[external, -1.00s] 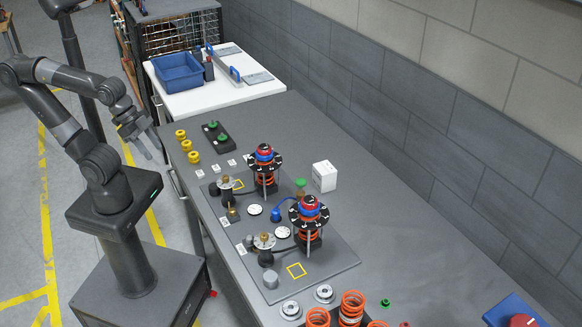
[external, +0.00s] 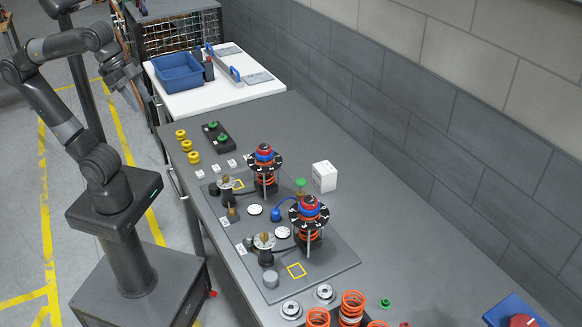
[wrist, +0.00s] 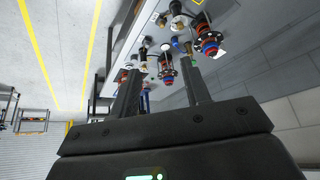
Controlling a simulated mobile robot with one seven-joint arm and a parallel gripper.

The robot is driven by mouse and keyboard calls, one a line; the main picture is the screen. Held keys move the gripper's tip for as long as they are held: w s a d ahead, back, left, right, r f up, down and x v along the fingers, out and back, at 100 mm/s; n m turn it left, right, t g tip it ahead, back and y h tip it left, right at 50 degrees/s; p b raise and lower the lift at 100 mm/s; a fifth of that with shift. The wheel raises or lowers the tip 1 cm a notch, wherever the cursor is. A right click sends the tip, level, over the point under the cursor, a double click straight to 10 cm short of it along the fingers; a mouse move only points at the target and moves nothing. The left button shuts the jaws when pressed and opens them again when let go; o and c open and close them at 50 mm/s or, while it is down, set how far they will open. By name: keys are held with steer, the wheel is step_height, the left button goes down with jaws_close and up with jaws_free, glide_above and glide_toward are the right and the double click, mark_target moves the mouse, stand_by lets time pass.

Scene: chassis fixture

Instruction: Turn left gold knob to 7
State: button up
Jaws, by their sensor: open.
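Two gold knobs sit on black dial bases on the grey chassis plate (external: 335,263). In the external view one gold knob (external: 225,182) is at the farther station and one gold knob (external: 264,239) at the nearer station. Their number marks are too small to read. My gripper (external: 134,94) is open and empty, raised off the table's left edge, well apart from both knobs. In the wrist view my gripper's two fingers (wrist: 159,68) are spread, with the stations upside down beyond them.
Two spring towers with red and blue tops (external: 264,153) (external: 309,205) stand right of the knobs. A white box (external: 324,176), yellow knobs (external: 186,145) and orange springs (external: 351,306) are on the table. A blue bin (external: 178,71) stands on the white side table. A wall borders the right.

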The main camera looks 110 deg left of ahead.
steer(key=w+a+f+n+g+y, duration=0.4)
steer(key=w+a+f, duration=0.3)
steer(key=w+f, duration=0.45)
steer(key=w+a+f+n+g+y, duration=0.1)
steer(key=w+a+f+n+g, duration=0.3)
steer(key=w+a+f+n, duration=0.75)
step_height(320, 180, up, 15)
steer(key=m+t+y, duration=0.1)
steer(key=t+y, duration=0.2)
steer(key=y, duration=0.7)
glide_above(223, 180)
steer(key=w+a, duration=0.1)
steer(key=s+d+r+n+t+y, duration=0.1)
steer(key=s+d+r+t+y, duration=0.2)
steer(key=d+r, duration=0.6)
step_height(223, 180, down, 30)
steer(key=w+a, duration=0.1)
steer(key=a, duration=0.2)
steer(key=w+a, duration=0.1)
steer(key=a, duration=0.6)
steer(key=shift+w+a+r, duration=0.1)
steer(key=shift+w+a, duration=0.25)
steer(key=shift+w, duration=0.05)
